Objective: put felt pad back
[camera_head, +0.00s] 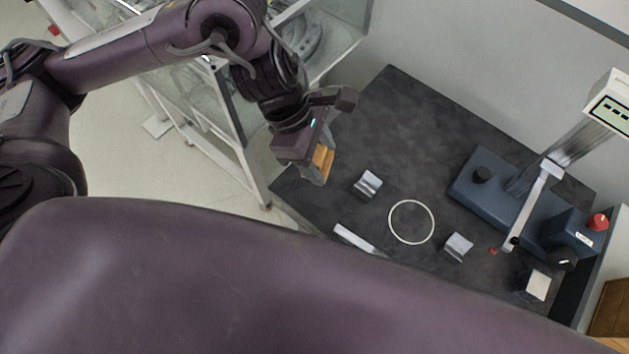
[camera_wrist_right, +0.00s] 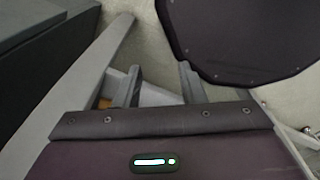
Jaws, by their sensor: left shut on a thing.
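My left gripper (camera_head: 322,170) is shut on an orange-tan piece (camera_head: 323,158), which looks like the felt pad. It holds it over the left part of the dark table, to the left of a grey metal block. The gripper's fingers hide part of the piece, and I cannot tell its exact height above the table. My right gripper (camera_wrist_right: 160,85) shows in the right wrist view with its two fingers apart and nothing seen between them.
The dark table (camera_head: 410,120) bears a white ring (camera_head: 391,229), two grey metal blocks (camera_head: 367,184) (camera_head: 458,247), a pale bar (camera_head: 357,240) and a white-topped block (camera_head: 538,285). A blue instrument (camera_head: 480,190) stands at right. The table's back left is clear. A glass-sided cart (camera_head: 215,110) stands left.

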